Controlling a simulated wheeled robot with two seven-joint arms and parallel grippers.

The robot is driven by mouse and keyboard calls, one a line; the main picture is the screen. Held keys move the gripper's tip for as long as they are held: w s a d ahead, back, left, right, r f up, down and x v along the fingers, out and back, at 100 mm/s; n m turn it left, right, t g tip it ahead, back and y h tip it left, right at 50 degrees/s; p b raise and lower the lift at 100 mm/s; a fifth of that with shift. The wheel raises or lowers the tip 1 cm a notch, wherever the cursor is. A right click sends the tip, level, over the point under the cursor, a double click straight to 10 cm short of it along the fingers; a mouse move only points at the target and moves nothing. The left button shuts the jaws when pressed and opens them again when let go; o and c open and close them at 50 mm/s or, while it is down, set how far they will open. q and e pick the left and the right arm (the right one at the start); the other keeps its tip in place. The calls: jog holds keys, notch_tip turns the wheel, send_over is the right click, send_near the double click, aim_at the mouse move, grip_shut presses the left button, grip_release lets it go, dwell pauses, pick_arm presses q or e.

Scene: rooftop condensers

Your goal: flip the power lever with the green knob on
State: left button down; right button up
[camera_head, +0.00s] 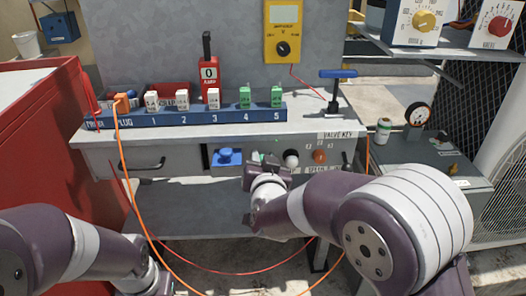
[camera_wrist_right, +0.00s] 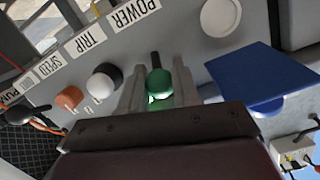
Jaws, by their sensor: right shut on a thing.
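The green knob (camera_wrist_right: 158,84) of the power lever sits between the two fingers of my right gripper (camera_wrist_right: 158,92) in the right wrist view. The fingers are shut on it. A dark stem (camera_wrist_right: 155,60) shows beyond the knob, on the side of the POWER label (camera_wrist_right: 135,15). In the head view my right gripper (camera_head: 268,168) is at the front panel of the bench, between the blue button box and a white knob, and it mostly hides the green knob. I cannot tell whether the lever is up or down. My left arm is at the lower left; its fingers are not visible.
The white knob (camera_head: 291,158) and orange knob (camera_head: 320,156) are just right of my right gripper. The blue button box (camera_head: 226,157) is to its left. Orange cable (camera_head: 124,160) hangs in front of the bench. A blue-handled valve key (camera_head: 337,75) stands above.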

jog(key=o, duration=1)
jog(key=shift+s, duration=0.1)
jog(key=s+p, duration=0.1)
jog(key=s, duration=0.3)
jog(key=s+r+p, duration=0.1)
jog(key=s, duration=0.3)
jog(key=s+r+p, duration=0.1)
jog(key=s+p, duration=0.1)
jog(key=s, duration=0.2)
jog(key=shift+s+d, duration=0.1)
jog(key=shift+s, duration=0.05)
